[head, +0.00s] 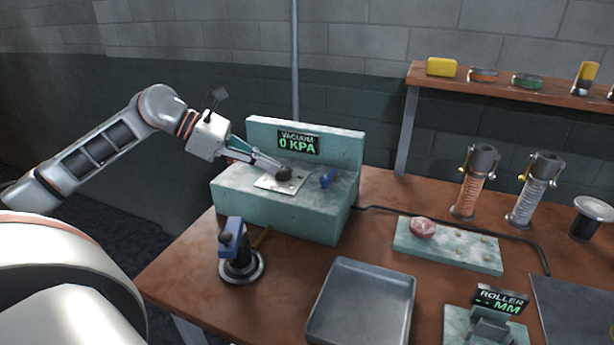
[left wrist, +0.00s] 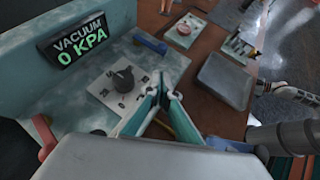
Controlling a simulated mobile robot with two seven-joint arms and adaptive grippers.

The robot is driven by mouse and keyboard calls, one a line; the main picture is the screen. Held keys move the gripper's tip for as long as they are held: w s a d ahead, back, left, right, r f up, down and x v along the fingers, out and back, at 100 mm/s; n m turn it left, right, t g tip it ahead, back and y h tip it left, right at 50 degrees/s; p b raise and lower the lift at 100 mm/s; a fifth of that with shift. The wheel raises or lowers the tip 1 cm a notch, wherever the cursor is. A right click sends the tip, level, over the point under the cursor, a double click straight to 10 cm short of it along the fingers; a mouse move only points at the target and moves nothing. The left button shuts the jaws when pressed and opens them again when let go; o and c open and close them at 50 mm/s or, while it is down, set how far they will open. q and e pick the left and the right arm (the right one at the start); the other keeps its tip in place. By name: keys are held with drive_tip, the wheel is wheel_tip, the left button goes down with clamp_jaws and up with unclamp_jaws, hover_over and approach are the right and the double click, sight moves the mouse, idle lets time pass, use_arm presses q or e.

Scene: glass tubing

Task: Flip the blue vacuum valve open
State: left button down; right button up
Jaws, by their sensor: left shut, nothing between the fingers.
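The blue valve lever (head: 328,178) sits on top of the pale teal vacuum station (head: 280,223), to the right of a dark dial knob (head: 285,173). It also shows in the left wrist view (left wrist: 150,43), beyond the knob (left wrist: 122,79). The station's display (head: 298,143) reads VACUUM 0 KPA. My left gripper (head: 272,163) is above the station near the knob, on the left of the blue lever and apart from it. In the left wrist view its fingertips (left wrist: 177,84) are together, with nothing between them.
A blue-topped device on a round base (head: 240,268) stands in front of the station. A grey tray (head: 360,303), a slab with a pinkish piece (head: 423,228) and a roller display (head: 500,299) are on the table. A black cable runs from the station's right side.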

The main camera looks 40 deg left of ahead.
use_arm(q)
drive_tip(key=x, duration=0.5)
drive_tip(key=shift+w+d, duration=0.3)
drive_tip(key=shift+w+d+f, duration=0.15)
drive_tip(key=shift+w+d, duration=0.7)
drive_tip(key=shift+d, duration=0.2)
drive_tip(key=shift+w+d, duration=0.15)
drive_tip(key=shift+w+d+f, duration=0.15)
drive_tip(key=shift+d, duration=0.05)
use_arm(e)
drive_tip(key=shift+s+a+f, duration=0.1)
drive_tip(key=shift+s, duration=0.1)
drive_tip(key=shift+w, duration=0.1)
